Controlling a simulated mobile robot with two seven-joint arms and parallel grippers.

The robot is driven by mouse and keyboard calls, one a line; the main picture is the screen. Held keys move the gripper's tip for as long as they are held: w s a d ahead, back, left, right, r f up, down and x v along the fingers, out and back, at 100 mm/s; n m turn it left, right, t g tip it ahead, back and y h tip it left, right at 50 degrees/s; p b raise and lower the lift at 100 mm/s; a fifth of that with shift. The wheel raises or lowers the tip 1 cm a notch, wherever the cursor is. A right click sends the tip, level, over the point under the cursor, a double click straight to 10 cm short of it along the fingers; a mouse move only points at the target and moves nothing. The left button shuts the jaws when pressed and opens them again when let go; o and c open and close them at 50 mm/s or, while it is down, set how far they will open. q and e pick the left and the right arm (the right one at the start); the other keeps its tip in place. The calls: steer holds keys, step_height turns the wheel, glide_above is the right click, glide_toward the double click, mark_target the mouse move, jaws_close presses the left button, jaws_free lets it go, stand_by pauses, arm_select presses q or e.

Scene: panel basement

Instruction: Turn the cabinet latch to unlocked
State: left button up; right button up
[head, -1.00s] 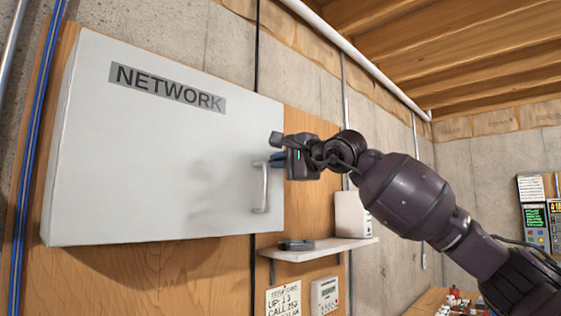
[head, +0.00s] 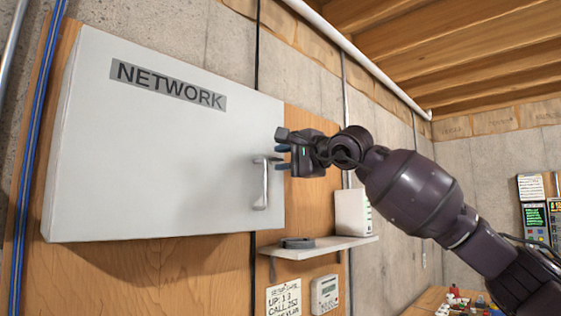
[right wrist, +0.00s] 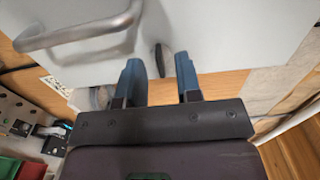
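The pale grey cabinet (head: 150,165) marked NETWORK hangs on the wall, its door shut; it also fills the upper part of the right wrist view (right wrist: 215,30). A metal bar handle (head: 265,190) is at the door's right side. A small dark elongated knob, which looks like the latch (right wrist: 165,60), shows beyond my right fingertips, between their lines. It cannot be made out in the head view. My right gripper (head: 282,157) is at the door's right edge, near the handle's top. Its two blue fingers are apart with nothing held. My left gripper is out of view.
The handle (right wrist: 85,32) crosses the upper left of the right wrist view, close to the left finger. Below the gripper is a small white shelf (head: 335,243) with a dark object (head: 297,243) and a white box (head: 352,213). A cluttered bench (head: 425,302) is at lower right.

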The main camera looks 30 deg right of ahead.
steer(key=b+v, duration=0.2)
steer(key=v, duration=0.7)
steer(key=shift+s+b, duration=0.3)
steer(key=shift+d, duration=0.1)
